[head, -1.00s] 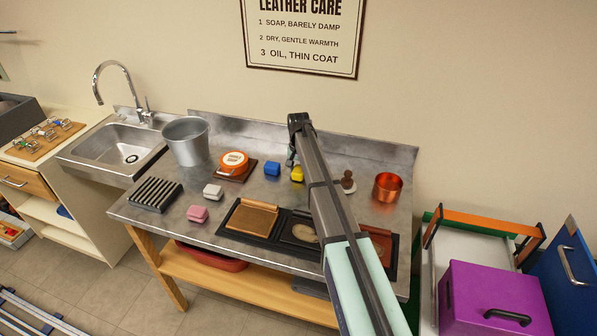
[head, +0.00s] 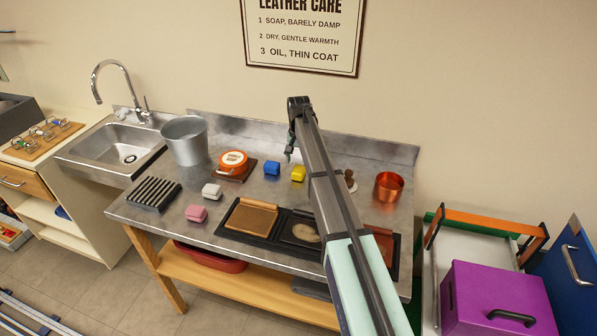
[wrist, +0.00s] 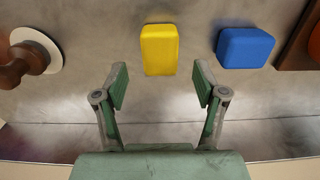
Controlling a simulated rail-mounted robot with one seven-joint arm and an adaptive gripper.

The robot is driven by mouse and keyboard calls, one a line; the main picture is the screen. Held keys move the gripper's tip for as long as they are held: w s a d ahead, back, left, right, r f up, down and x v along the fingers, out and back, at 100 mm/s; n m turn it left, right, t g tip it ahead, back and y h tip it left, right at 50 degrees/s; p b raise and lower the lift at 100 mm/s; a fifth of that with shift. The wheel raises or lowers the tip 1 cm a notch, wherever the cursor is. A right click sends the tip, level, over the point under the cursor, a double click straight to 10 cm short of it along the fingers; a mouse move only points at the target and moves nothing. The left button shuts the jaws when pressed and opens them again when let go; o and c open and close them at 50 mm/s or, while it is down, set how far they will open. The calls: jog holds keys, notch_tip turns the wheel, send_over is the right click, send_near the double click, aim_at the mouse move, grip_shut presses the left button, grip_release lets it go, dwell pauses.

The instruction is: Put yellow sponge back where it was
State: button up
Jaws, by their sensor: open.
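The yellow sponge (head: 298,173) stands on the steel worktop, between the blue sponge (head: 272,168) and my arm in the head view. In the wrist view the yellow sponge (wrist: 159,49) lies ahead of my gripper (wrist: 160,84), centred beyond the gap between the fingertips and not touching them. My gripper is open and empty. The blue sponge (wrist: 245,48) shows to the right in the wrist view. In the head view my gripper (head: 291,155) is just behind and above the yellow sponge, partly hidden by my arm.
A brown-knobbed tool (wrist: 30,58) stands near the yellow sponge. A copper pot (head: 388,187), an orange tin (head: 233,162), white (head: 212,190) and pink (head: 196,213) sponges, a ribbed rack (head: 153,195) and black trays (head: 236,233) are on the worktop. Its backsplash (head: 380,152) rises behind.

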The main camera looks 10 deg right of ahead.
aim_at(298, 169)
notch_tip(298, 169, up, 7)
jog(key=b, duration=0.1)
jog(key=shift+f+b, duration=0.2)
jog(key=shift+b, duration=0.1)
